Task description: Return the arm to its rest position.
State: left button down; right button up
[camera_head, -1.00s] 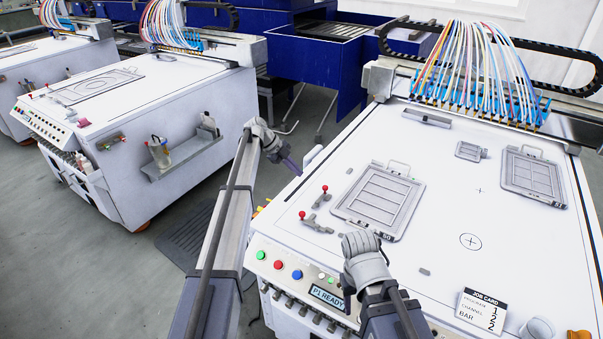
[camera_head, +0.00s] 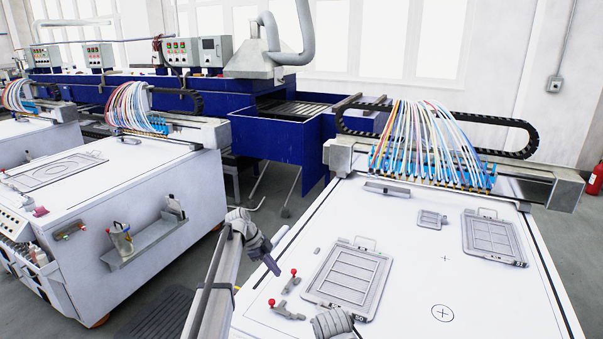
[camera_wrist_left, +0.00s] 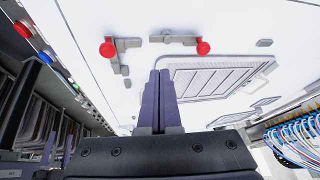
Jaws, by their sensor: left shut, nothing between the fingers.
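A gantry with many coloured tubes (camera_head: 425,145) crosses the back of the machine top. A second framed plate (camera_head: 494,238) and a small one (camera_head: 431,219) lie to the right. Another white machine (camera_head: 90,245) stands left across a floor gap. A blue oven (camera_head: 275,145) is behind.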

pick_arm(q)
jog(key=s+d+n+y, duration=0.2)
jog(key=s+n, duration=0.3)
jog(key=s, duration=0.7)
jog(key=s+d+f+n+y, duration=0.1)
jog(key=s+n, duration=0.5)
jog(key=s, duration=0.7)
jog(key=s+d+f+n+y, duration=0.1)
jog(key=s+d+n+y, duration=0.2)
jog(key=s, duration=0.9)
jog(key=n, duration=0.2)
jog(key=shift+s+d+f+n+y, duration=0.2)
jog(key=shift+d+n+y, duration=0.1)
jog(key=shift+d+y, duration=0.1)
